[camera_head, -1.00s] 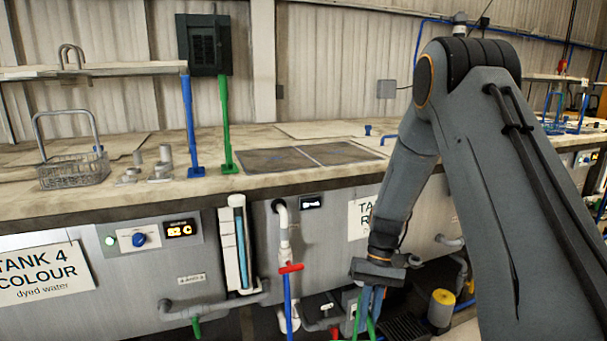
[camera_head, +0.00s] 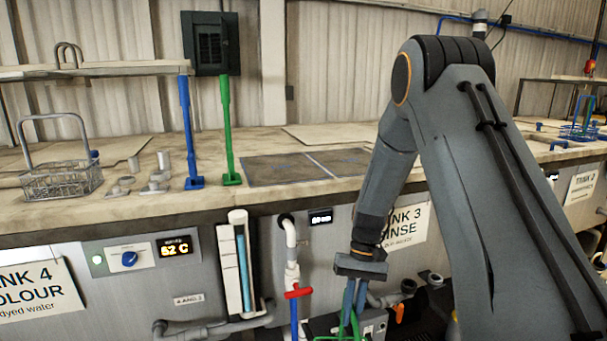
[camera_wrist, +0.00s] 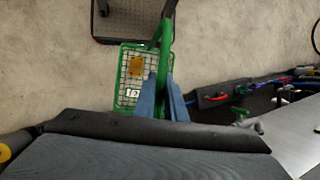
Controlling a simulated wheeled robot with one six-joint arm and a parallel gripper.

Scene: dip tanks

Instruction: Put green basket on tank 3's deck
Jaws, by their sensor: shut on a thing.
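The green basket (camera_wrist: 128,82) is a wire mesh basket with an orange tag and a white number label, seen from above in the wrist view. My gripper (camera_wrist: 166,98) is shut on its green handle (camera_wrist: 165,48), with blue fingers on it. In the head view my gripper (camera_head: 356,300) hangs low before the tank fronts, below deck height. Only some green handle bars (camera_head: 346,330) show there; the basket body is out of frame. Tank 3's deck (camera_head: 300,195) is the pale worktop above the TANK 3 RINSE sign (camera_head: 408,222), partly hidden by my arm.
Two dark grey panels (camera_head: 305,165) lie in the worktop. A blue post (camera_head: 188,135) and a green post (camera_head: 228,130) stand left of them. A grey wire basket (camera_head: 62,182) sits at the left. A red-handled valve (camera_head: 297,292) and pipes line the tank fronts.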

